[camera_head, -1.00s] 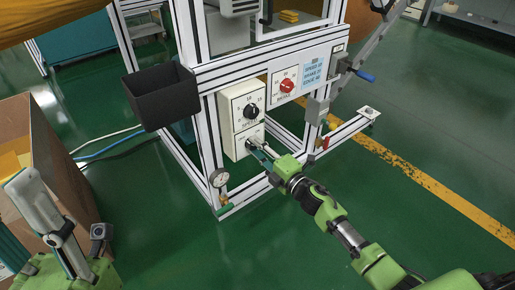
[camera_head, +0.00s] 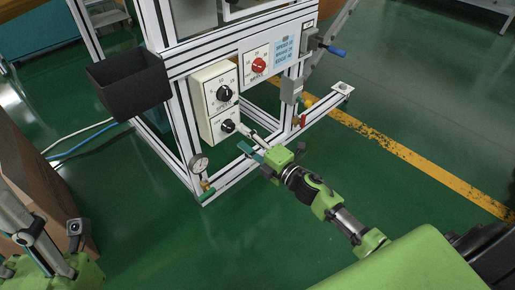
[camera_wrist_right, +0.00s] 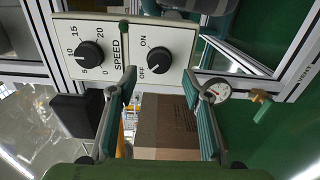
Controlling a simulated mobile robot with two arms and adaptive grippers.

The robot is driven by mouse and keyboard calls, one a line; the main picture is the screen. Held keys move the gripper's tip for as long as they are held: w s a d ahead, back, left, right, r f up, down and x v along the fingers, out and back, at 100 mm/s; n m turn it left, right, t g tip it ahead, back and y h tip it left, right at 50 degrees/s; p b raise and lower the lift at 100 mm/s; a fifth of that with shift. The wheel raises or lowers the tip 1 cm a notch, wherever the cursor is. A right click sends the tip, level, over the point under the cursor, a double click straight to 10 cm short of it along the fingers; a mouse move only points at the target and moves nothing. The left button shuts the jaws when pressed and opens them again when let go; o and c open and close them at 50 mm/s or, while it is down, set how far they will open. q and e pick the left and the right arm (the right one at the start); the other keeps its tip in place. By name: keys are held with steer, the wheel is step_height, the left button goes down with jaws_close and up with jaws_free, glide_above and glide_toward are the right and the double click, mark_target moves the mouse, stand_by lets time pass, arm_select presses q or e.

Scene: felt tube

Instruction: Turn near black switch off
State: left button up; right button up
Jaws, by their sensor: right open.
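The near black switch (camera_head: 228,126) is a round knob on the lower cream panel of the box on the frame. In the right wrist view the same black knob (camera_wrist_right: 158,60) has ON and OFF printed beside it; which mark it points at is hard to tell. My right gripper (camera_head: 250,141) is open, just right of and below the knob in the head view, apart from it. In the wrist view my right gripper's fingers (camera_wrist_right: 160,82) are spread, with the knob ahead between the fingertips and nothing held.
A black speed knob (camera_head: 223,93) sits directly above the switch, and a red knob (camera_head: 259,65) is on a white panel to the right. A pressure gauge (camera_head: 198,163) is below left. A black bin (camera_head: 128,83) hangs at the left. Green floor in front is open.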

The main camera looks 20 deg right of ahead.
steer(key=v, duration=0.6)
steer(key=shift+s, duration=0.35)
